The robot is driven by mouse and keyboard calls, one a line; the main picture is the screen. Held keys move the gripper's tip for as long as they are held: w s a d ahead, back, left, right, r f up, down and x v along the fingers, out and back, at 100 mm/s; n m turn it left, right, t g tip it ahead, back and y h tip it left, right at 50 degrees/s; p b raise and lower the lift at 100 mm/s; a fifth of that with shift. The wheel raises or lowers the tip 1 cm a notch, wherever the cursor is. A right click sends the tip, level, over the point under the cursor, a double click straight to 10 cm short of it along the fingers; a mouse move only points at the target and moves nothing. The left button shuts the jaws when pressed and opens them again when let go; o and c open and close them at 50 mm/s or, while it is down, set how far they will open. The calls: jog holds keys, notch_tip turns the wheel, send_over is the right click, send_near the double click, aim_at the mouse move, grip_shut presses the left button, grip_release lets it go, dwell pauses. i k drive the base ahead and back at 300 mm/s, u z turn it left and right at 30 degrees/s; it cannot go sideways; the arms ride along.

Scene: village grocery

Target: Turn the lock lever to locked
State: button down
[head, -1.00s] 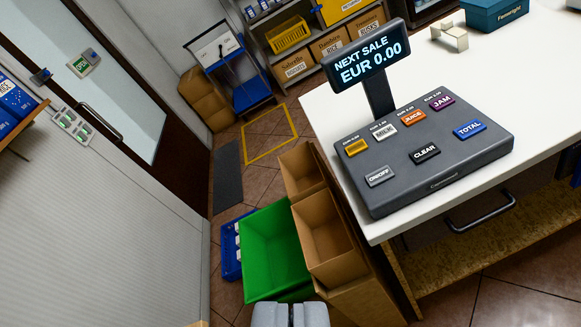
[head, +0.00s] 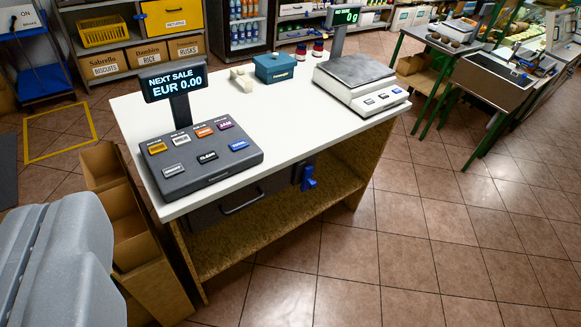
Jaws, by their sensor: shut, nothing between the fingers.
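A blue lever (head: 308,178) on a dark mount hangs under the front edge of the white counter, right of the drawer handle. Another small blue lever on a dark plate (head: 141,17) is on the left side of the yellow returns box. No lettering is readable on either, so I cannot tell which is the lock lever or how it is set. The door is out of view.
The white counter (head: 285,105) carries a till (head: 205,165), a teal box (head: 274,68) and a scale (head: 362,80). Cardboard boxes (head: 122,210) stand at its left end. Tiled floor (head: 420,250) is clear in front and to the right. A green-framed table (head: 440,48) stands farther back.

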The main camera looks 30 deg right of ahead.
aim_at(307, 183)
jog(key=u, duration=1.9)
jog(key=k, duration=0.6)
jog(key=z, duration=1.7)
jog(key=i, duration=1)
jog(key=u, duration=0.05)
